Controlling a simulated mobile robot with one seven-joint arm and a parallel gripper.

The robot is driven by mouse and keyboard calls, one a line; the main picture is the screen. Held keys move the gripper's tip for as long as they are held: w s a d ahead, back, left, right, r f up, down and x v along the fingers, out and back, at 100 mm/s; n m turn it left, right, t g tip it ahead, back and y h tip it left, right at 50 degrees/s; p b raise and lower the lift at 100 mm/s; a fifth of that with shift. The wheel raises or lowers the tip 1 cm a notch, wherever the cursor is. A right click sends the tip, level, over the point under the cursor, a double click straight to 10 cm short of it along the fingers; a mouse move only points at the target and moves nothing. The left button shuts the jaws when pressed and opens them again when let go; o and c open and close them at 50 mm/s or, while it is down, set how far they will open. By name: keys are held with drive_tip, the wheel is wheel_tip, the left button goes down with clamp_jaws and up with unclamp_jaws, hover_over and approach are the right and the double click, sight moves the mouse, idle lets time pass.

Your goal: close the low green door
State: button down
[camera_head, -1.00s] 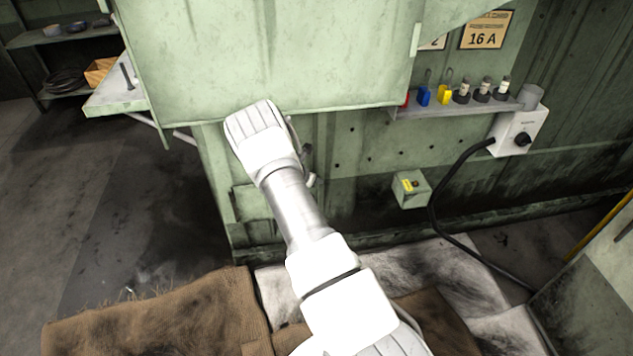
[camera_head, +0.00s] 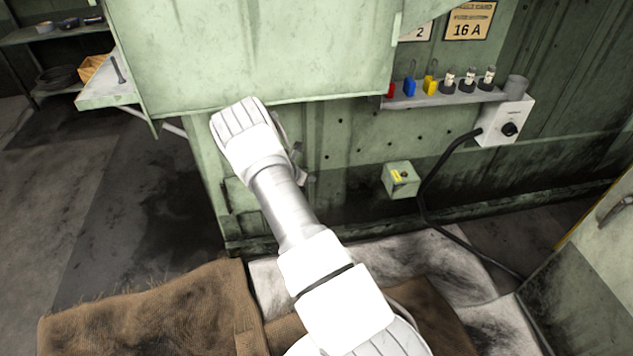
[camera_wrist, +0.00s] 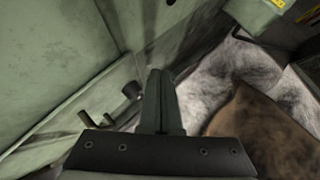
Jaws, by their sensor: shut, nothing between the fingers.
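My gripper (camera_wrist: 160,76) is shut and empty, its dark fingers together in the middle of the wrist view. In the head view my white arm mostly hides it at the machine's front. A green door-like panel (camera_head: 588,262) with a grey handle (camera_head: 613,209) stands low at the right edge of the head view. Which panel is the low green door is unclear.
A large green panel (camera_head: 265,55) overhangs my arm. A small green box (camera_head: 401,180) and a switch box (camera_head: 505,124) with a black cable (camera_head: 428,190) are to the right. Brown sacking (camera_head: 160,310) and stained white cloth (camera_head: 450,258) cover the floor ahead. Floor at left is clear.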

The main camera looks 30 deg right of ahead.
drive_tip(key=s+a+r+p, duration=0.2)
drive_tip(key=s+a+r, duration=0.1)
drive_tip(key=s+r, duration=0.4)
drive_tip(key=shift+s, duration=0.1)
